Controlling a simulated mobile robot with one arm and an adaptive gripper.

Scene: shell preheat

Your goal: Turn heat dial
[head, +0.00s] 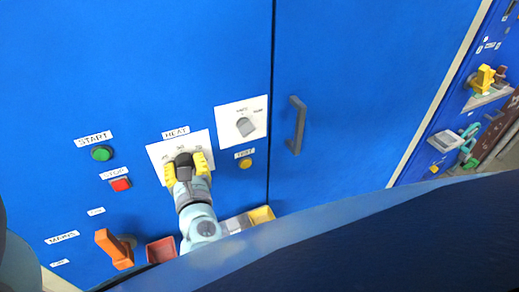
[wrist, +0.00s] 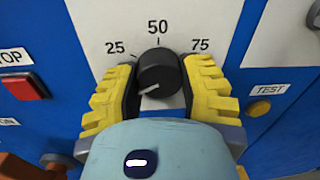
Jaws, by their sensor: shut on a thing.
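The heat dial (wrist: 157,66) is a black round knob on a white plate marked 25, 50 and 75, under the HEAT label (head: 176,132). Its white pointer line points to the lower left, below the 25 mark. My gripper (wrist: 160,80) has a yellow ridged finger on each side of the dial and is shut on it.
A second grey knob (head: 245,126) is at the upper right, above a yellow TEST button (head: 245,163). A green START button (head: 101,153), a red STOP button (head: 121,184) and an orange MAINS lever (head: 115,249) are at the left. A grey door handle (head: 297,125) sticks out at the right.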

